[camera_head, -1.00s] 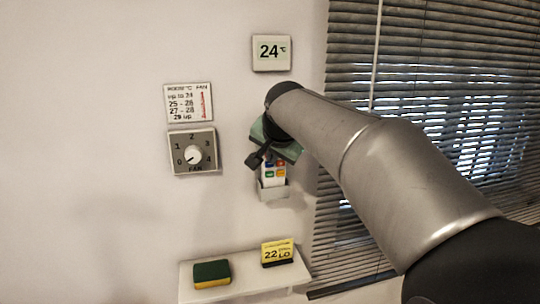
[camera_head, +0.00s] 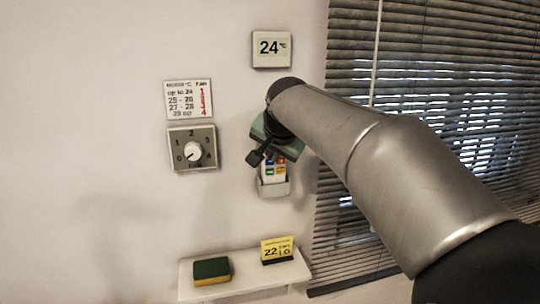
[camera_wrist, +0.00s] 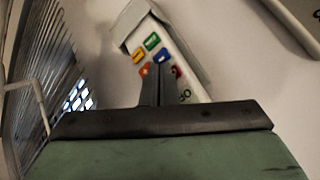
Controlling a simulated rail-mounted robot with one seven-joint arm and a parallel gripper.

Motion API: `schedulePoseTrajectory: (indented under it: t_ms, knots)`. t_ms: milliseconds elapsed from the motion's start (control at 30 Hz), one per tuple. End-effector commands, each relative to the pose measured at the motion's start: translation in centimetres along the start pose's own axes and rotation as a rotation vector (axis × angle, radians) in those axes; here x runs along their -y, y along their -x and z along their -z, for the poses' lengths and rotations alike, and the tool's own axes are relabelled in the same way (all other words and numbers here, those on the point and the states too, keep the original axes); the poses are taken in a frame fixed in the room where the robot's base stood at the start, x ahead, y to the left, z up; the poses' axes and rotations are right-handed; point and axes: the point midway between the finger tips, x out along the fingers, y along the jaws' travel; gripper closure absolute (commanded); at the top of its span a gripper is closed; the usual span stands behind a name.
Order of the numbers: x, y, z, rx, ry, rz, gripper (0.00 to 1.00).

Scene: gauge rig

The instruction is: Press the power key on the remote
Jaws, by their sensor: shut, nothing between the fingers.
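The white remote (camera_head: 274,171) sits upright in a pale wall holder (camera_head: 274,188), with several coloured keys showing. My gripper (camera_head: 257,158) is in front of its upper part and hides it in the head view. In the wrist view the remote (camera_wrist: 183,92) shows green, yellow, blue, orange and red keys. My shut, empty dark fingers (camera_wrist: 159,80) overlap the remote near the orange, blue and red keys. Whether they touch it cannot be told. I cannot make out the power key.
A 24°C display (camera_head: 272,49) hangs above. A fan dial (camera_head: 193,150) and a chart (camera_head: 188,100) are to the left. A shelf (camera_head: 240,285) below bears a sponge (camera_head: 211,270) and a yellow card (camera_head: 277,250). Blinds (camera_head: 440,70) are on the right.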

Motion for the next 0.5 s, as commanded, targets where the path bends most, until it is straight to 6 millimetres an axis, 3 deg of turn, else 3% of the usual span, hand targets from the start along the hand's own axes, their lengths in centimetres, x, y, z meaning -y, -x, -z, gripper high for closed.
schedulePoseTrajectory:
  t_ms: [500]
  knots:
    - [-0.60,0.64,-0.59,0.000,0.000,0.000,1.00]
